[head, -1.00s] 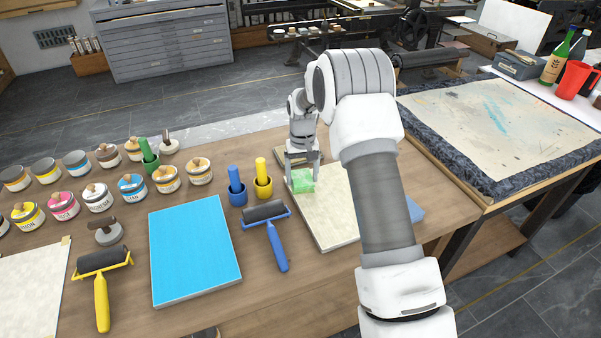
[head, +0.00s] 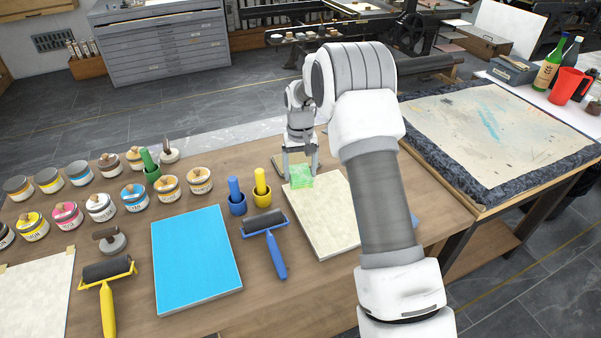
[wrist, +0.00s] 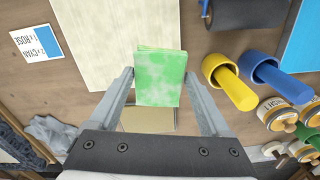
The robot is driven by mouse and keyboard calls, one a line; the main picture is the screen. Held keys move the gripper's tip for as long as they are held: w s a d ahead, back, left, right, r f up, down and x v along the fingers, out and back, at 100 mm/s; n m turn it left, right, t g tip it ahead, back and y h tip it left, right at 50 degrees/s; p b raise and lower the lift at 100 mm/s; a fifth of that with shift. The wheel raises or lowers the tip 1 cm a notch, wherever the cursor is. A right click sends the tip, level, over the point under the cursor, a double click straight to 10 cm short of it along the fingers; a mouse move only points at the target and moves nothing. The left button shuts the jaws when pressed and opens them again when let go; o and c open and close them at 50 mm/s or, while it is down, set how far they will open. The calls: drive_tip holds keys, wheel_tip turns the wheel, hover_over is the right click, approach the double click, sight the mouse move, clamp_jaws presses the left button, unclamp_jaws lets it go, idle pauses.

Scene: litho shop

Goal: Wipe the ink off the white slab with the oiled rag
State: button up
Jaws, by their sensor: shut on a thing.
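My gripper (head: 301,168) is shut on a folded green rag (head: 301,178), mottled with paler patches. The rag also shows between the fingers in the wrist view (wrist: 160,78). The off-white slab (head: 328,220) lies on the wooden bench, and the rag is over its far end. I cannot tell whether the rag touches the slab. No clear ink shows on the visible part of the slab, which also fills the upper middle of the wrist view (wrist: 110,40). The rag hides part of its far end, and my arm hides some of its right side in the head view.
A tan pad (wrist: 148,119) lies just beyond the slab. Left of the slab are a blue-handled roller (head: 274,250), blue (head: 237,203) and yellow (head: 261,195) cups, a cyan slab (head: 195,260) and several ink tins. A card (wrist: 37,42) lies on the slab's other side.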

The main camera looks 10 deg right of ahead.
drive_tip(key=shift+r+p, duration=1)
drive_tip(key=shift+r, duration=0.55)
